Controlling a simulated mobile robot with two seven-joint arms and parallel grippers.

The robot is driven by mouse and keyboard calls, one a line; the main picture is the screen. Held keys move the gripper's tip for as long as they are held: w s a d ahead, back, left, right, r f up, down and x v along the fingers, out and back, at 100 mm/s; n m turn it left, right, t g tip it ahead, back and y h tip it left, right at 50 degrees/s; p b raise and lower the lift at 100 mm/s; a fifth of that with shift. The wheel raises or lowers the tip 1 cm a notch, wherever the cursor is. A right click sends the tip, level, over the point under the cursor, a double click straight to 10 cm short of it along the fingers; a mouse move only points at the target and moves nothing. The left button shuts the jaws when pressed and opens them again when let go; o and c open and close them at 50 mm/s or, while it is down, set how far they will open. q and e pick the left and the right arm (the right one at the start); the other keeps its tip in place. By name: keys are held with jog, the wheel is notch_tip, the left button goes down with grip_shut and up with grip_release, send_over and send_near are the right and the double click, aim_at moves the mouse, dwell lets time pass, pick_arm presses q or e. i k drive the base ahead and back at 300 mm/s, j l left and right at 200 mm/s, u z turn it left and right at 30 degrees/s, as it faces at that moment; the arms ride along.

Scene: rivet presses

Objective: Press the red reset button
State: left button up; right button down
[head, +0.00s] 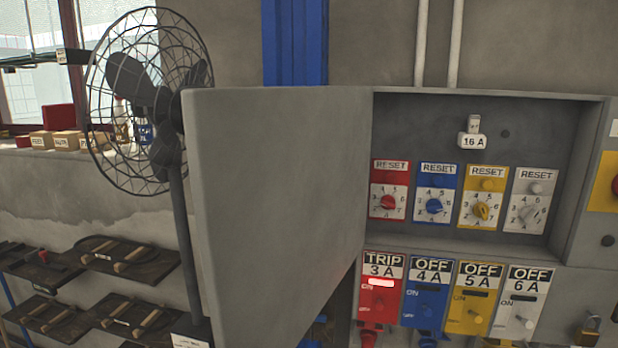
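The red reset button (390,183) sits under a "RESET" label at the top of the red-and-white panel, leftmost in a row of reset panels inside the open grey box. A red dial (388,203) with numbers around it is just below the button. Below that, a red breaker (380,300) reads "TRIP 3 A" and has a bright lit bar. Neither of my grippers is in the head view, and nothing covers the button.
The open grey door (280,185) stands out left of the panels. Blue (437,183), yellow (487,185) and white (536,188) reset buttons sit to the right. A caged fan (150,100) stands left of the door. A padlock (585,330) is at lower right.

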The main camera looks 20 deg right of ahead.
aim_at(389, 176)
jog(key=i+l+u, duration=0.15)
jog(key=l, duration=0.2)
jog(key=i+l+u, duration=0.15)
jog(key=l, duration=0.25)
jog(key=i+l+u, duration=0.1)
jog(key=l, duration=0.3)
jog(key=i+l+u, duration=0.15)
jog(key=l, duration=0.25)
jog(key=i, duration=0.1)
